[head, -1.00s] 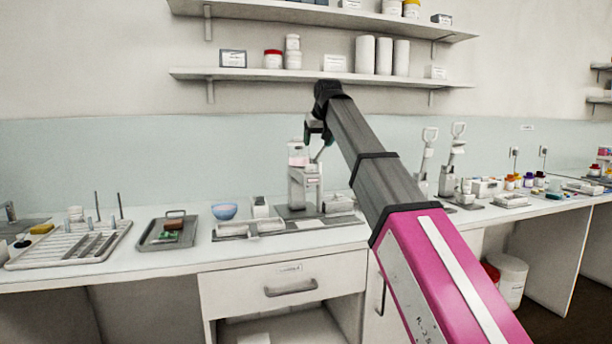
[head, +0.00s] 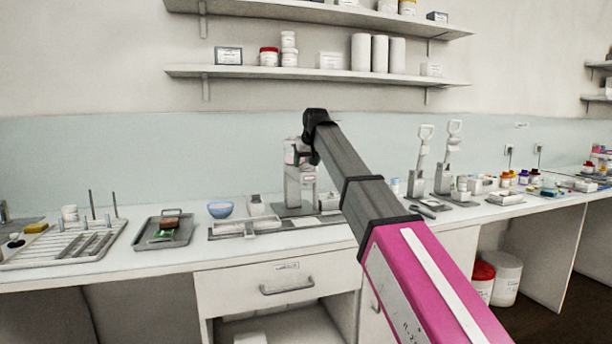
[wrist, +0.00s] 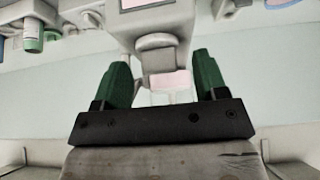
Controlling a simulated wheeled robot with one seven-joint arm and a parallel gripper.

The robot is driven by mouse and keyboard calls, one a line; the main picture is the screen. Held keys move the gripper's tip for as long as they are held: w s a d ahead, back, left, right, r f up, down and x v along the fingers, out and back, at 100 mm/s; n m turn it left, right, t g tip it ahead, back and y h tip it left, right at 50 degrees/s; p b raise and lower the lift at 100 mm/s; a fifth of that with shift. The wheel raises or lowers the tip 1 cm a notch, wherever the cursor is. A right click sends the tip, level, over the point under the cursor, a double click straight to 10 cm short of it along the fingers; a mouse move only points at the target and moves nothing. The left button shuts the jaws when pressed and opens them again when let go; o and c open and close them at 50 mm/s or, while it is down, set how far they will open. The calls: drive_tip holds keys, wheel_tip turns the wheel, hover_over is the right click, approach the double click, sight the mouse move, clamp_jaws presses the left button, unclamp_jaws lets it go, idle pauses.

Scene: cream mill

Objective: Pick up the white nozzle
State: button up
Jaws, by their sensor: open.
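I cannot pick out a white nozzle with certainty in either view. My gripper (wrist: 163,62) is open, its two green fingers apart on either side of a pale grey rounded part (wrist: 160,50) of the bench machine. A translucent pinkish piece (wrist: 170,82) shows between the fingers. I cannot tell whether the fingers touch either. In the head view the grey machine (head: 300,190) stands upright on the bench, and my gripper is at its upper part, largely hidden by my wrist.
The white bench (head: 130,262) carries a rack (head: 62,246), a grey tray (head: 150,240), a blue bowl (head: 221,209) and a long flat tray (head: 225,230). Two lever devices (head: 418,180) stand to the right. Shelves (head: 320,75) hang above. The wrist view is upside down.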

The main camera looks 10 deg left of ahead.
sight(306, 169)
drive_tip(key=shift+w+f, duration=0.15)
drive_tip(key=shift+f, duration=0.05)
drive_tip(key=c, duration=0.9)
drive_tip(key=shift+r, duration=0.15)
wheel_tip(306, 169, up, 10)
